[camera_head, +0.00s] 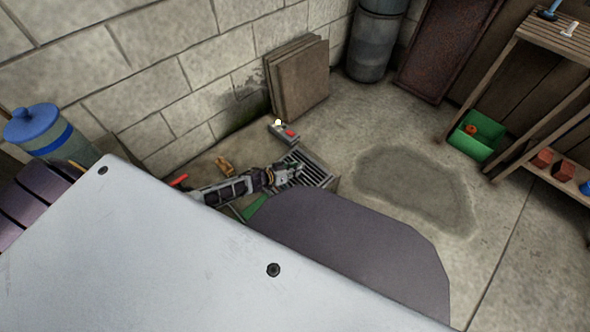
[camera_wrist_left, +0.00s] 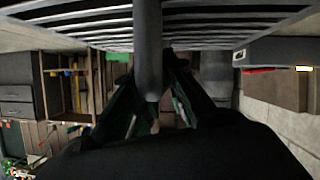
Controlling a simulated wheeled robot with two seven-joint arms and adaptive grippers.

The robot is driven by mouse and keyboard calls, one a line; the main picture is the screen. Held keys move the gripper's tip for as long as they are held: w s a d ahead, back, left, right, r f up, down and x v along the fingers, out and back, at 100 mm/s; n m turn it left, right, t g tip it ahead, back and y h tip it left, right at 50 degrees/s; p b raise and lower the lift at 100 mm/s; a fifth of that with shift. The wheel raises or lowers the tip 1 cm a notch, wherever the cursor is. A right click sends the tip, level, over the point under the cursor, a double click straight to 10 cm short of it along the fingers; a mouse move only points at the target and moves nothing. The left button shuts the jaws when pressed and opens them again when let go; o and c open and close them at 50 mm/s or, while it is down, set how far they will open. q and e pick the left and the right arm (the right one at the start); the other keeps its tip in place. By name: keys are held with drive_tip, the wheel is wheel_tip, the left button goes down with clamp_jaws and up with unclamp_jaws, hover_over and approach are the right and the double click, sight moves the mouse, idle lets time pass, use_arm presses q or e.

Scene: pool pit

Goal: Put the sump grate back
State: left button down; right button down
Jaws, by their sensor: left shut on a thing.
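The sump grate (camera_head: 316,172), a grey slotted panel, is on the far side of my own body in the head view, partly hidden by my arm and body. Its slats (camera_wrist_left: 215,32) span the top of the left wrist view. My left gripper (camera_head: 288,172) is at the grate's left part. In the left wrist view, its fingers (camera_wrist_left: 155,92) are shut around a dark round bar (camera_wrist_left: 147,45) that joins the slats, apparently the grate's handle. I cannot tell whether the grate is lifted or resting, and no pit opening shows clearly. My right gripper is not in view.
A grey box with a red button (camera_head: 285,133) stands just beyond the grate. Slabs (camera_head: 300,80) lean on the block wall; a grey drum (camera_head: 374,45) stands beside them. A green crate (camera_head: 472,143) and a wooden shelf (camera_head: 545,110) are right. The stained floor (camera_head: 415,185) is clear.

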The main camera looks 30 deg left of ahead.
use_arm(q)
drive_tip(key=shift+f+b, duration=0.4)
drive_tip(key=shift+f, duration=0.1)
idle(0.4)
drive_tip(key=c, duration=1.5)
unclamp_jaws()
drive_tip(key=shift+o, duration=0.7)
drive_tip(key=shift+s, duration=0.1)
drive_tip(key=shift+v, duration=5.85)
